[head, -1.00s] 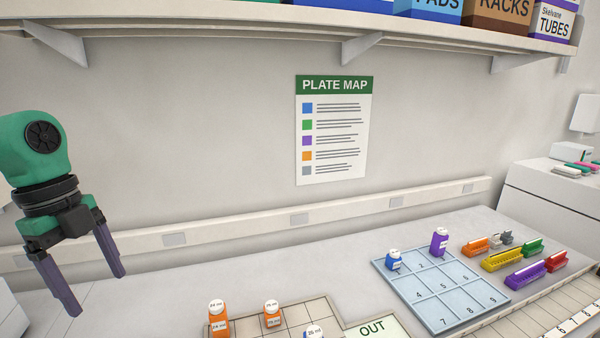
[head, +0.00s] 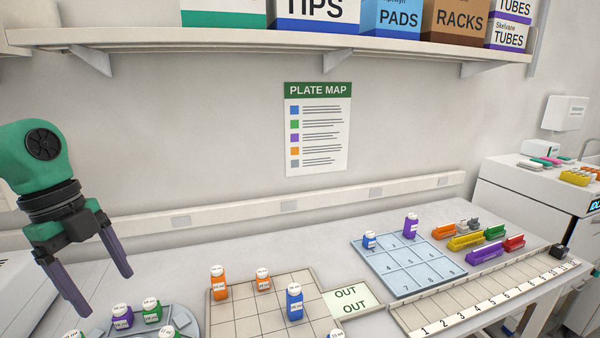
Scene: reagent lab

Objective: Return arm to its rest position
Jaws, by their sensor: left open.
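My left gripper (head: 100,280) is at the left of the head view, fingers pointing down and spread apart with nothing between them. It hangs in the air in front of the wall, above the bench's left part and the round tray (head: 190,312). Its green and black arm links come in from the left edge. My right gripper does not show.
Bottles stand on the round tray, including a green one (head: 152,311). Orange (head: 218,283) and blue (head: 294,302) bottles stand on the gridded tray (head: 240,329). A blue numbered tray (head: 402,282), coloured racks (head: 486,252) and a numbered strip (head: 470,304) lie right. A shelf (head: 270,44) overhangs.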

